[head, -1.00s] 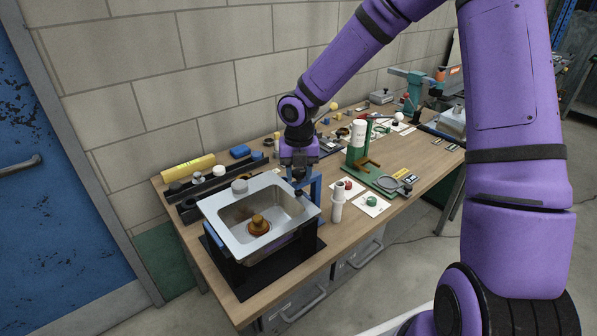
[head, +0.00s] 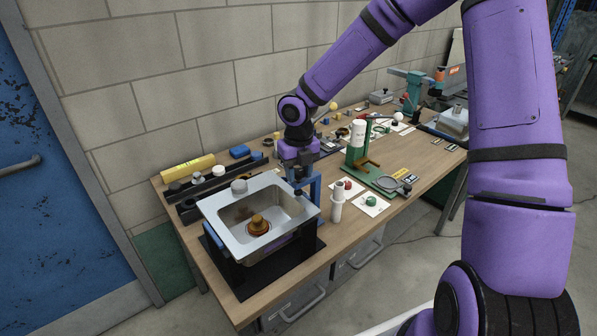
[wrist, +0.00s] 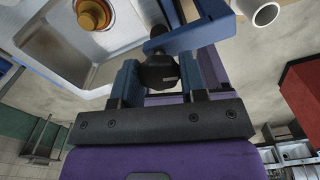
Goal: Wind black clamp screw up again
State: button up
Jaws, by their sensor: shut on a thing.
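The black clamp screw's knob (wrist: 158,72) sits between my gripper's fingers in the wrist view, under the arm of a blue clamp frame (wrist: 205,38). My gripper (wrist: 160,78) is shut on this knob. In the head view the blue frame (head: 316,190) stands at the right side of the sink, and my gripper (head: 299,180) reaches down to its top from behind. The knob is largely hidden by my gripper there. The thread of the screw cannot be made out.
The steel sink (head: 212,212) with a brown drain fitting (head: 258,226) stands on a black stand to the left. A white tube (head: 338,204) stands just right of the blue frame. A green stand (head: 372,180) is farther right. Parts crowd the bench's back edge.

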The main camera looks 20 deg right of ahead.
aim_at(298, 171)
jog(key=shift+w+r, duration=0.1)
jog(key=shift+w, duration=0.05)
jog(key=o, duration=0.9)
notch_tip(298, 171, up, 11)
jog(key=shift+f, duration=0.15)
